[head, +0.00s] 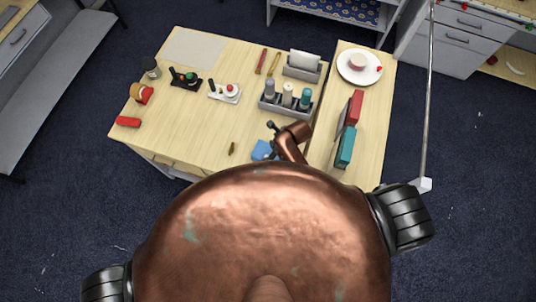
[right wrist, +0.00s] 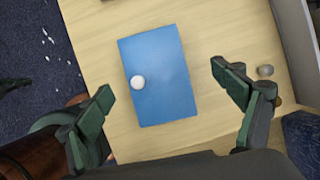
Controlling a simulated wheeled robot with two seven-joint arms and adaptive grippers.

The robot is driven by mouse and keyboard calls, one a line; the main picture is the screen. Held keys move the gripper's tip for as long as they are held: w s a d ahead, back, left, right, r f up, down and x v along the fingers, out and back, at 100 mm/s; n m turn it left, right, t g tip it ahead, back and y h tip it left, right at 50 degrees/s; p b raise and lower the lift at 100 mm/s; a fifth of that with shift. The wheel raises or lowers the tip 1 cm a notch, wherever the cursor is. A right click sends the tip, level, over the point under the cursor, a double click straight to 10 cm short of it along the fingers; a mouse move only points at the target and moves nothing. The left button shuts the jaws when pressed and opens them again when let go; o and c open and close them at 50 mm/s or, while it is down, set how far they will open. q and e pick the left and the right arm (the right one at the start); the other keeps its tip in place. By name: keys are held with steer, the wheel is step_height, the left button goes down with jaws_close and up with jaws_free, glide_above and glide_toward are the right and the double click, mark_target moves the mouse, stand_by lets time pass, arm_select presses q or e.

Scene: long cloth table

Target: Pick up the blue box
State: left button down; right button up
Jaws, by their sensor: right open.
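The blue box (head: 261,150) lies at the front edge of the wooden table in the head view, partly hidden by my arm and body. In the right wrist view the blue box (right wrist: 165,80) is a flat-looking blue rectangle with a round white knob near its left edge. My right gripper (head: 274,128) is beside it in the head view. In the right wrist view my right gripper (right wrist: 162,84) is open, with one dark green finger on each side of the box and gaps between. It appears empty. My left gripper is not in view.
A grey caddy with bottles (head: 270,107) stands behind the gripper. Red and teal binders (head: 347,147) stand on the right table, near a white plate (head: 372,76) with a cup.

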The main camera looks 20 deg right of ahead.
mark_target(268, 152)
steer(key=shift+s+a+f, duration=0.1)
steer(key=shift+a+f, duration=0.15)
steer(key=shift+f, duration=0.05)
steer(key=x, duration=0.2)
steer(key=p+x, duration=0.1)
steer(key=x, duration=0.3)
steer(key=shift+s+d+f, duration=0.15)
steer(key=shift+s+d, duration=0.15)
steer(key=shift+s, duration=0.05)
steer(key=shift+w+a+f, duration=0.2)
steer(key=shift+f, duration=0.4)
steer(key=shift+c, duration=0.2)
steer(key=c, duration=1.3)
